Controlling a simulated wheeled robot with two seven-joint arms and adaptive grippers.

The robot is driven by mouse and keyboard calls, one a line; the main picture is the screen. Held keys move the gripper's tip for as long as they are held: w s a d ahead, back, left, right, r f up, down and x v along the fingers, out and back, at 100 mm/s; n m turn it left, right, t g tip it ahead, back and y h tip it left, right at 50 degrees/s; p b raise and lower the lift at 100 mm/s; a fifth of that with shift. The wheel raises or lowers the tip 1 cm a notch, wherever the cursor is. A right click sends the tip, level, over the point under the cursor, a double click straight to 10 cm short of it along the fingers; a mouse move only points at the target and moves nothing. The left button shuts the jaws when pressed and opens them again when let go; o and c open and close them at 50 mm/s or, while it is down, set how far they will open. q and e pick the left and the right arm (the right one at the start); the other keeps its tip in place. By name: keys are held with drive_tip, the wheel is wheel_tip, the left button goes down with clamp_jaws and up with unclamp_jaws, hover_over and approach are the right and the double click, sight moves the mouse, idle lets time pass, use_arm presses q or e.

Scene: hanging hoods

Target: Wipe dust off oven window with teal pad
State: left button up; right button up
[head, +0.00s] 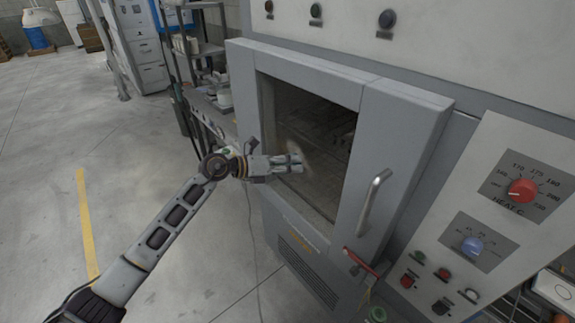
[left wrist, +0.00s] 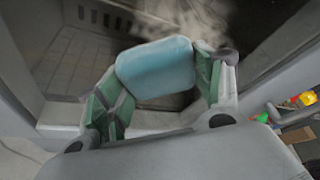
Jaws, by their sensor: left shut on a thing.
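The oven window (head: 325,118) is a dark glass pane in the grey oven door (head: 395,130). My left gripper (head: 292,163) is in front of the window, around its middle height. In the left wrist view, my left gripper (left wrist: 157,85) is shut on the teal pad (left wrist: 156,66), with a finger at each end of it. The pad faces the glass; I cannot tell whether it touches. Pale dust (left wrist: 185,28) shows on the glass just beyond the pad. In the head view the pad is hard to make out. My right gripper is not in view.
A metal door handle (head: 372,202) sticks out right of the window. A control panel with a red knob (head: 522,190) and a blue knob (head: 472,246) is farther right. A shelf with items (head: 205,50) stands left of the oven. The floor at left is open.

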sight(314, 176)
use_arm(q)
drive_tip(key=shift+s+d, duration=0.1)
drive_tip(key=shift+s+d+r+p, duration=0.15)
drive_tip(key=shift+s+d+p, duration=0.6)
drive_tip(key=shift+s+p, duration=0.35)
drive_tip(key=shift+s+d, duration=0.15)
drive_tip(key=shift+d, duration=0.05)
drive_tip(key=shift+s+d, duration=0.1)
drive_tip(key=shift+s+d+p, duration=0.7)
drive_tip(key=shift+s+p, duration=0.35)
drive_tip(key=shift+p, duration=0.35)
drive_tip(key=shift+s+d, duration=0.2)
drive_tip(key=shift+s, duration=0.05)
